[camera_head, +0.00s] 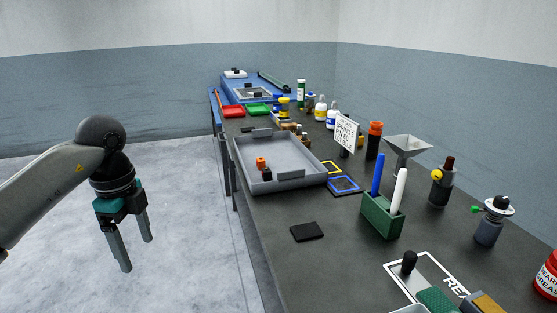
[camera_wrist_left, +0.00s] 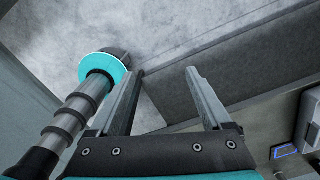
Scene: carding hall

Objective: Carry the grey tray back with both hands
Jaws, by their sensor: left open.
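The grey tray (camera_head: 291,176) lies on the dark bench in the head view, past the near part of the bench and close to its left edge. It has low walls and raised grip blocks at its near and far sides. Small orange and dark pieces (camera_head: 262,164) lie in it. My left gripper (camera_head: 136,254) is open and empty, hanging over the floor left of the bench and well apart from the tray. In the left wrist view its two fingers (camera_wrist_left: 163,95) are spread with nothing between them. My right gripper is not in view.
On the bench (camera_head: 290,270), a black pad (camera_head: 306,232), a green pen holder (camera_head: 382,216), a funnel (camera_head: 408,147) and several bottles stand near or right of the tray. A blue frame (camera_head: 344,185) lies beside its right corner. Red (camera_head: 232,112) and green bins stand behind. The left floor is clear.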

